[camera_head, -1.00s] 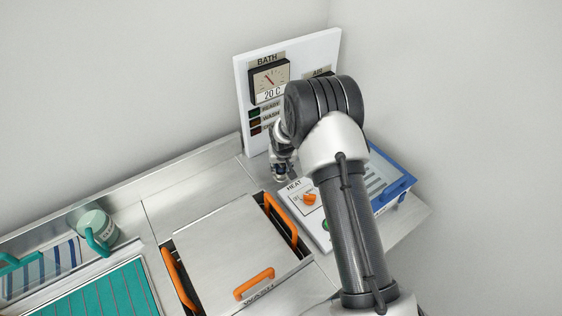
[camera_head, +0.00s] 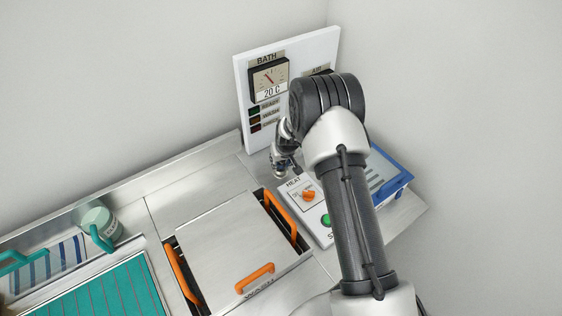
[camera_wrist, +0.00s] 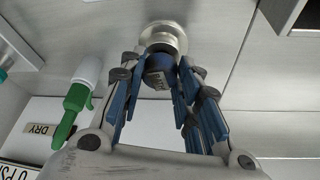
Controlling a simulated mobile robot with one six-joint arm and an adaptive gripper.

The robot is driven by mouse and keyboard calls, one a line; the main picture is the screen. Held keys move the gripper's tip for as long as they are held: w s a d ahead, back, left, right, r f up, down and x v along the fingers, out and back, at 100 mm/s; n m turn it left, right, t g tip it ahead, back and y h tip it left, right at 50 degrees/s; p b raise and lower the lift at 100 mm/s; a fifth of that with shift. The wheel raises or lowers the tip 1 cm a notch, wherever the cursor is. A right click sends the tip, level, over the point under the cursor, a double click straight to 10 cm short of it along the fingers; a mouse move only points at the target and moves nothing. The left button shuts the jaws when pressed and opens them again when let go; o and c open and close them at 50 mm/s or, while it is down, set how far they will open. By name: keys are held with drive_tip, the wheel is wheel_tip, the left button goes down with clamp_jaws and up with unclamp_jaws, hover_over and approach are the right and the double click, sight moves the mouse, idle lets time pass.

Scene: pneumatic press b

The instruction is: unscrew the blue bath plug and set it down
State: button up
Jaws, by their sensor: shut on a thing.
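The blue bath plug (camera_wrist: 157,80) sits between the blue-padded fingers of my gripper (camera_wrist: 159,62) in the wrist view. My gripper is shut on it. A round silver fitting (camera_wrist: 163,38) is right at the plug's far end; I cannot tell whether the plug is still threaded into it. In the head view my gripper (camera_head: 284,169) is low over the bench, below the bath panel (camera_head: 248,130). My arm partly covers this area, and the plug is not clear there.
The heat panel (camera_head: 294,196) with an orange knob is close beside my gripper. A steel lid (camera_head: 228,244) with orange handles lies in front. A blue-rimmed tray (camera_head: 396,184) stands to the right.

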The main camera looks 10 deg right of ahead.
drive_tip(key=n+b, duration=0.1)
drive_tip(key=b, duration=0.3)
drive_tip(key=shift+f, duration=0.35)
drive_tip(key=shift+r+b, duration=0.1)
drive_tip(key=shift+b, duration=0.3)
drive_tip(key=shift+s+r+n+y, duration=0.1)
drive_tip(key=shift+r+n+y, duration=0.1)
drive_tip(key=shift+n+y, duration=0.1)
drive_tip(key=shift+f+b, duration=0.15)
drive_tip(key=shift+b, duration=0.4)
drive_tip(key=shift+f+b, duration=0.1)
drive_tip(key=shift+b, duration=0.6)
drive_tip(key=shift+d+n+b, duration=0.1)
drive_tip(key=shift+n+b, duration=0.6)
drive_tip(key=shift+b, duration=0.25)
drive_tip(key=shift+r+y, duration=0.25)
drive_tip(key=shift+y, duration=0.05)
drive_tip(key=shift+g, duration=0.3)
